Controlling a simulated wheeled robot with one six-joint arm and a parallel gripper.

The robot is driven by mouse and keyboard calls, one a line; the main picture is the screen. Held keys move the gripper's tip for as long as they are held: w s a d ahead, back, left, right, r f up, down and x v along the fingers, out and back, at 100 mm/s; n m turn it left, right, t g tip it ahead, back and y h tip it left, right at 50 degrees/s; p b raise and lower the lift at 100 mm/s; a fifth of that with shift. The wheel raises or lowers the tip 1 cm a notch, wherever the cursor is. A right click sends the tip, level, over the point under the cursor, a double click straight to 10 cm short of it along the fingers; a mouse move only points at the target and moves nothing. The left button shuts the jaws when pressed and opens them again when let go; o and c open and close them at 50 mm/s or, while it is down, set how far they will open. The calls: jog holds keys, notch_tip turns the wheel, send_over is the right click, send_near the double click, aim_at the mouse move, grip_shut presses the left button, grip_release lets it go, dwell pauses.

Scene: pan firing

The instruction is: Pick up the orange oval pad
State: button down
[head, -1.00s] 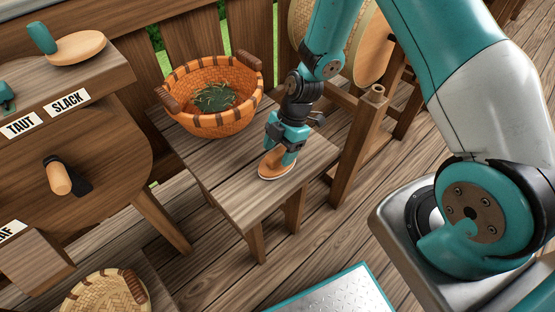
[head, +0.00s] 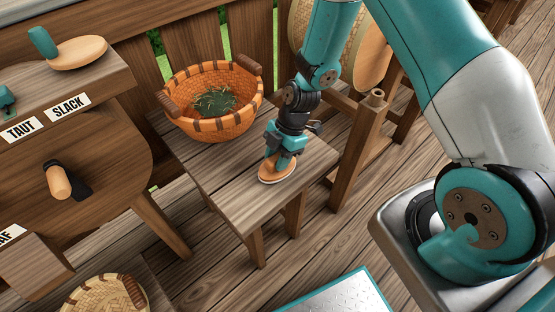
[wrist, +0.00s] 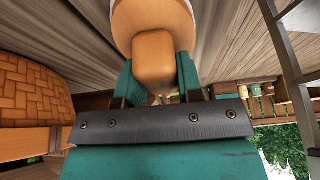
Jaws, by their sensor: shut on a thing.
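The orange oval pad (head: 272,178) lies on the small wooden table (head: 232,205), near its front right part, with a pale rim underneath. My gripper (head: 277,163) is directly over it, pointing down. In the wrist view the teal fingers (wrist: 154,82) stand on both sides of the pad's blocky orange grip (wrist: 154,58) and are shut on it. The pad's body (wrist: 153,14) shows beyond the grip. The pad appears to rest on the table; any small gap under it cannot be told.
A woven orange basket (head: 187,117) with green sprigs stands at the table's back left, and also fills the wrist view's left side (wrist: 30,95). A wooden post (head: 358,150) rises to the right. A bench with TAUT and SLACK labels (head: 68,104) is at left.

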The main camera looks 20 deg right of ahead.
aim_at(278, 156)
notch_tip(278, 156, up, 20)
jog(key=p, duration=0.1)
jog(key=shift+f, duration=0.1)
jog(key=c, duration=1.5)
grip_release()
grip_shut()
jog(key=shift+s, duration=0.15)
